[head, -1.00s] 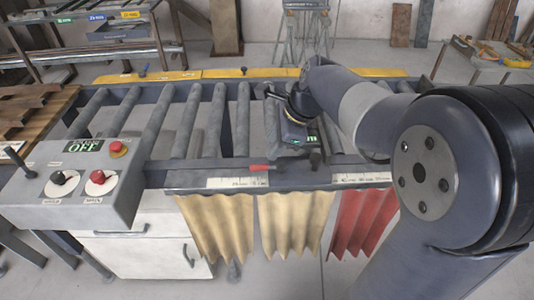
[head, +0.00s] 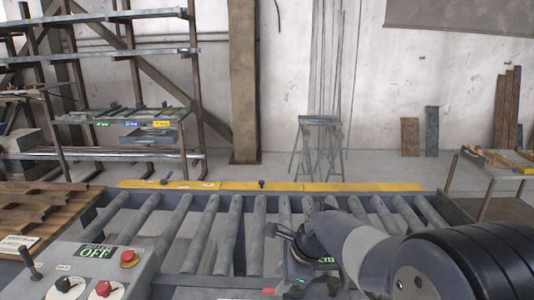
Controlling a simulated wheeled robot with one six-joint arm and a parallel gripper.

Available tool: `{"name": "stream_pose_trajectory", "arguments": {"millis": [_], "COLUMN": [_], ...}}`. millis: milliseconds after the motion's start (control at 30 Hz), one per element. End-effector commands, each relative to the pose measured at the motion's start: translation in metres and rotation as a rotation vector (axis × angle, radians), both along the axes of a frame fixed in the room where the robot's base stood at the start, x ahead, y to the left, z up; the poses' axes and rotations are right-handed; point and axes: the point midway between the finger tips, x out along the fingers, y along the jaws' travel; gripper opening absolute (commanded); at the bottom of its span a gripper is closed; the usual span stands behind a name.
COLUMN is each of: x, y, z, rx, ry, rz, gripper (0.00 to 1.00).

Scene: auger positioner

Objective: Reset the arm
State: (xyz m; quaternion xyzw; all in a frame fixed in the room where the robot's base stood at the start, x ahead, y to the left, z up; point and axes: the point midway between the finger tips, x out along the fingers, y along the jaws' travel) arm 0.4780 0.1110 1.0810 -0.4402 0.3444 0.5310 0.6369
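My gripper (head: 283,235) is at the end of my arm, low in the head view, just over the roller conveyor. It is small and partly hidden by my wrist, so I cannot tell its opening. Below it is a grey device (head: 300,268) with a small green display, on the near part of the conveyor (head: 228,235). I cannot tell whether the gripper touches it. A red-handled piece (head: 283,291) lies left of the device. My arm bends from the lower right towards the rollers.
A control box (head: 78,268) with an "OFF" label, a lever, a red button and knobs stands at lower left. A yellow rail (head: 262,185) runs along the conveyor's far edge. Behind are storage racks (head: 115,155), a trestle stand (head: 320,140) and a side table (head: 490,180).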

Motion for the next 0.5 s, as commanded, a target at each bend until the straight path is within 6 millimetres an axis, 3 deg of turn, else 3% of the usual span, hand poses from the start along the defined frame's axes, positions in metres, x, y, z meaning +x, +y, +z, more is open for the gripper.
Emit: {"name": "stream_pose_trajectory", "arguments": {"millis": [233, 500], "x": [0.008, 0.000], "y": [0.018, 0.015], "z": [-0.044, -0.042], "rx": [-0.001, 0.000], "ry": [0.003, 0.000], "rz": [0.009, 0.163], "gripper": [0.38, 0.38]}}
